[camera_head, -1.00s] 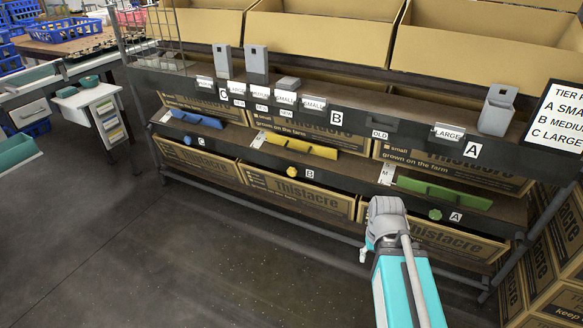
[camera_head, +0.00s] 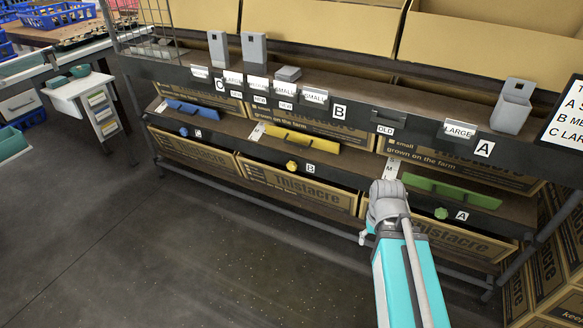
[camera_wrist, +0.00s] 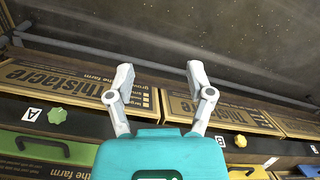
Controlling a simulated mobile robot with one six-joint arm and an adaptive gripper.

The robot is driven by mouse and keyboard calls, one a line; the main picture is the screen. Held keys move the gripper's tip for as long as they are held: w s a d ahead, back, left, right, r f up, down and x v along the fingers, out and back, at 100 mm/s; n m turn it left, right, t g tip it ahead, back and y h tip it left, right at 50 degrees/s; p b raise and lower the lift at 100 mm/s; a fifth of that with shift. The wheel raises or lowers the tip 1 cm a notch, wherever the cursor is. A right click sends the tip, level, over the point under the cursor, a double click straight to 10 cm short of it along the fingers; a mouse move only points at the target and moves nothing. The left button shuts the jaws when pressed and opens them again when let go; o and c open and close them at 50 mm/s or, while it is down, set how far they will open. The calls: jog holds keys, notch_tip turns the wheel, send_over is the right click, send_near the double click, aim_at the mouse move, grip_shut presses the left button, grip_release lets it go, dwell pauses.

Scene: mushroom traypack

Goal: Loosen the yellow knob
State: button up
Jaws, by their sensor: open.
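The yellow knob (camera_head: 292,166) is on the dark shelf edge beside the letter B, below the yellow bar (camera_head: 301,138). It also shows in the wrist view (camera_wrist: 240,141), at the right, apart from my gripper. My gripper (camera_wrist: 158,75) is open and empty in the wrist view, its two fingers spread over the boxes and floor. In the head view my arm is to the right of the yellow knob and in front of the rack, and the fingers are mostly hidden there. The green knob (camera_head: 441,213) is beside the letter A, and the blue knob (camera_head: 184,132) beside C.
Printed cardboard boxes (camera_head: 297,188) sit under the knob rail. A lower rack bar (camera_head: 265,209) runs along the front. Grey holders and label cards line the upper rail (camera_head: 360,131). The floor (camera_head: 190,260) in front at left is clear.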

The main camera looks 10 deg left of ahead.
jog(key=shift+o, duration=1)
jog(key=shift+w+a+f, duration=0.1)
jog(key=shift+w+a, duration=0.05)
jog(key=shift+w, duration=0.2)
jog(key=m+t+h+b, duration=0.2)
jog(key=m+t+b, duration=0.35)
jog(key=t, duration=0.35)
send_near(291, 166)
jog(key=v, duration=0.3)
jog(key=shift+s+n, duration=0.15)
jog(key=shift+n, duration=0.2)
jog(key=b+x, duration=0.8)
jog(key=x, duration=0.3)
jog(key=shift+f, duration=0.25)
jog(key=shift+b+x, duration=0.85)
jog(key=shift+x, duration=0.4)
jog(key=shift+r, duration=0.15)
jog(key=shift+c, duration=0.3)
